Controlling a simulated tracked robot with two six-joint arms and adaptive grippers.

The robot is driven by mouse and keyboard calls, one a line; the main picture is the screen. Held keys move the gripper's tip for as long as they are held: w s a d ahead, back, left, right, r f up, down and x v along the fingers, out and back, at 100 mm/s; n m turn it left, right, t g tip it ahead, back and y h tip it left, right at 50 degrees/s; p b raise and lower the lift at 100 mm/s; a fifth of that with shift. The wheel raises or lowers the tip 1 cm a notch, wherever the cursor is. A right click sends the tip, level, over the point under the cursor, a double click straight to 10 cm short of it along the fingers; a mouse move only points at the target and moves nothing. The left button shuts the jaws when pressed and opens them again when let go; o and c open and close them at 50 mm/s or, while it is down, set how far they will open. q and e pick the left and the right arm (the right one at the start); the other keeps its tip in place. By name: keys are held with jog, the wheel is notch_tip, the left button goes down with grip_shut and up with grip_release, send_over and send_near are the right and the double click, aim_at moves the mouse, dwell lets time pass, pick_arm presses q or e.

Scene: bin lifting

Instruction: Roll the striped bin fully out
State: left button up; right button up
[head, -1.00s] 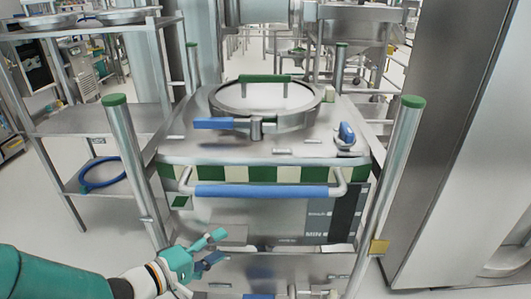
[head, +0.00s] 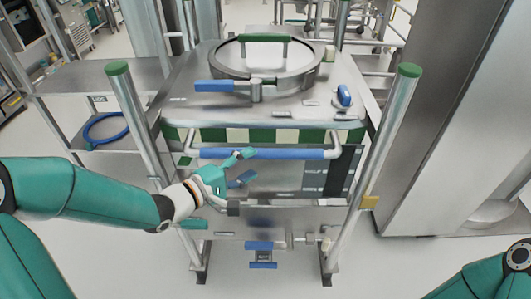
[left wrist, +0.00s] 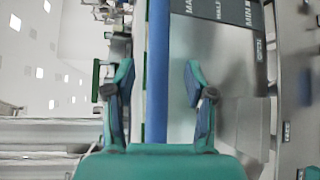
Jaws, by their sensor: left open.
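The striped bin (head: 262,220) is a steel box with a green and cream checkered band (head: 240,136) and a round lid (head: 228,68). It stands upright between steel posts. A blue bar handle (head: 285,154) runs across its front. My left gripper (head: 246,166) is open at the left half of the handle, its upper finger overlapping the bar in the head view. In the left wrist view, the blue bar (left wrist: 158,75) runs between the two spread fingers (left wrist: 158,88); I cannot tell whether they touch it. My right gripper is out of view; part of that arm shows at lower right.
Green-capped posts (head: 139,120) (head: 385,140) flank the bin closely. A steel shelf (head: 100,73) with a blue hose (head: 105,128) is at left. A tall steel cabinet (head: 450,120) stands at right. The floor in front is clear.

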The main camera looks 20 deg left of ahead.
aim_at(262, 158)
pick_arm(q)
jog(key=x, duration=0.6)
jog(key=shift+w+d, duration=0.15)
jog(key=shift+w, duration=0.15)
jog(key=shift+f, duration=0.1)
grip_shut()
